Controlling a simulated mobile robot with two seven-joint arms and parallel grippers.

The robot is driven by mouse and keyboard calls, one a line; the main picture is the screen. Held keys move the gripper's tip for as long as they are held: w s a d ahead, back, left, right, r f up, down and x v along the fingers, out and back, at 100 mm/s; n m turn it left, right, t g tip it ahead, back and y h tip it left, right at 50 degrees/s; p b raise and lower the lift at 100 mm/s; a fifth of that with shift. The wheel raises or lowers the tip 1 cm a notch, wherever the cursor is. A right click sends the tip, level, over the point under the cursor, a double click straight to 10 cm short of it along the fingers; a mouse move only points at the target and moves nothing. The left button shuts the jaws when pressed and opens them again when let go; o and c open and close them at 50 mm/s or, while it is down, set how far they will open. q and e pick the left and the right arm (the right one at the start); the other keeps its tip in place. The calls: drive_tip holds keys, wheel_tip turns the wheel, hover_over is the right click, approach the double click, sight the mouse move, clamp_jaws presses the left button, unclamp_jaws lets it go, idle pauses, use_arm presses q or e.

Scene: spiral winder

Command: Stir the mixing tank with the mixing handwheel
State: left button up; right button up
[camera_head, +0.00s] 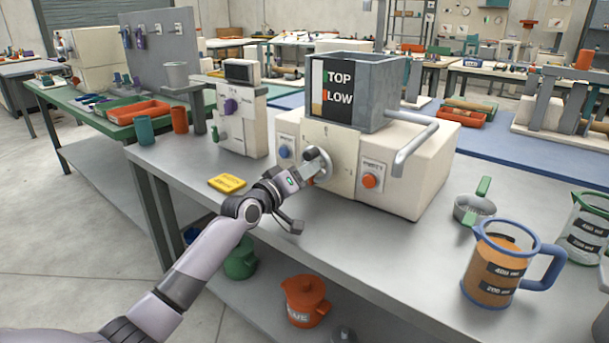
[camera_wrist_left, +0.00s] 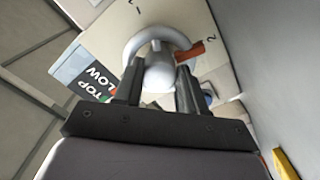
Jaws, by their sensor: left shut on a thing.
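The mixing tank (camera_head: 384,95) is an open grey box on top of a cream machine (camera_head: 425,165). Its front gauge (camera_head: 337,92) reads TOP and LOW. The mixing handwheel (camera_head: 323,160) is a pale wheel on the machine's front panel. In the left wrist view the handwheel (camera_wrist_left: 133,43) shows as a ring with a round pale knob and a red-orange pointer. My left gripper (camera_head: 308,173) is at the handwheel, its fingers (camera_wrist_left: 157,88) shut on the knob. The tank's inside is mostly hidden. My right gripper is not in view.
A blue knob (camera_head: 284,152) and an orange knob (camera_head: 370,181) flank the handwheel. A grey spout (camera_head: 414,150) sticks out at the right. A jug of orange liquid (camera_head: 496,268) and a strainer (camera_head: 474,208) stand right. A yellow pad (camera_head: 227,183) lies left of my gripper.

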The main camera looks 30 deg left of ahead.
use_arm(q)
drive_tip(key=shift+m, duration=0.8)
drive_tip(key=o, duration=0.8)
drive_tip(key=shift+s+a+p, duration=0.2)
drive_tip(key=shift+s+p, duration=0.05)
drive_tip(key=shift+s, duration=1.55)
drive_tip(key=shift+s+a+p, duration=0.15)
drive_tip(key=shift+s+p, duration=0.1)
drive_tip(key=shift+s, duration=1.55)
